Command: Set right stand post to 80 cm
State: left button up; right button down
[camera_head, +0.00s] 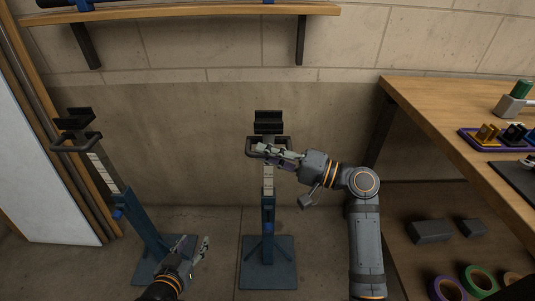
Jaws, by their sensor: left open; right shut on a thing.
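The right stand (268,222) stands upright in the middle of the view, with a blue column on a square blue base. Its pale marked post (268,180) rises out of the column and carries a dark cradle (268,122) and a loop-shaped handle below it. My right gripper (262,150) is shut on the handle (251,143) just under the cradle. The post's scale marks are too small to read. My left gripper (198,248) is open and empty, low between the two stands. The left stand (143,225) also has a pale post and a dark cradle.
A wooden workbench (440,110) fills the right side, with small items on top and tape rolls (447,289) and dark blocks (431,232) below. A wall shelf (190,13) runs above. A white panel (35,150) leans at the left.

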jog(key=shift+r+p, duration=0.7)
jog(key=shift+r, duration=0.4)
pick_arm(q)
jog(key=s+d+f+g, duration=0.1)
jog(key=s+f+g, duration=0.6)
jog(key=s+f, duration=0.4)
jog(key=shift+s+f+g, duration=0.25)
jog(key=shift+s+g, duration=0.05)
jog(key=shift+s, duration=0.65)
jog(key=shift+d, duration=0.1)
pick_arm(e)
jog(key=shift+r, duration=0.15)
jog(key=c, duration=1.3)
grip_release()
jog(key=shift+c, duration=0.2)
jog(key=shift+d+f, duration=0.1)
jog(key=shift+f, duration=0.1)
jog(key=v, duration=1.1)
jog(key=shift+s+d, duration=0.2)
jog(key=shift+d, duration=0.15)
